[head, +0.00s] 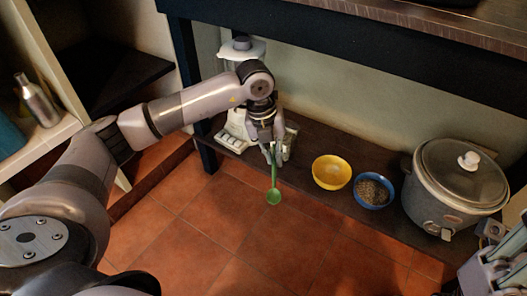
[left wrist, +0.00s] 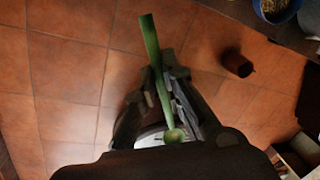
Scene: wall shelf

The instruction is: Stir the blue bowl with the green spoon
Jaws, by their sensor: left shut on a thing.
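My left gripper (head: 272,152) is shut on the green spoon (head: 274,184). The spoon hangs below the fingers with its round end down, over the floor tiles in front of the shelf. The spoon also shows between the fingers in the left wrist view (left wrist: 152,48). The blue bowl (head: 376,206) stands on the low dark shelf, to the right of the gripper and apart from the spoon. It has grainy brownish contents. Part of it shows at the top right of the left wrist view (left wrist: 262,15). Grey parts of my right arm show at the lower right edge; its jaw state is unclear.
A yellow bowl (head: 331,173) stands between the spoon and the blue bowl. A lidded grey cooker (head: 450,190) stands right of the blue bowl. A white-topped appliance (head: 240,48) is behind my left arm. A dark upper board hangs above the shelf.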

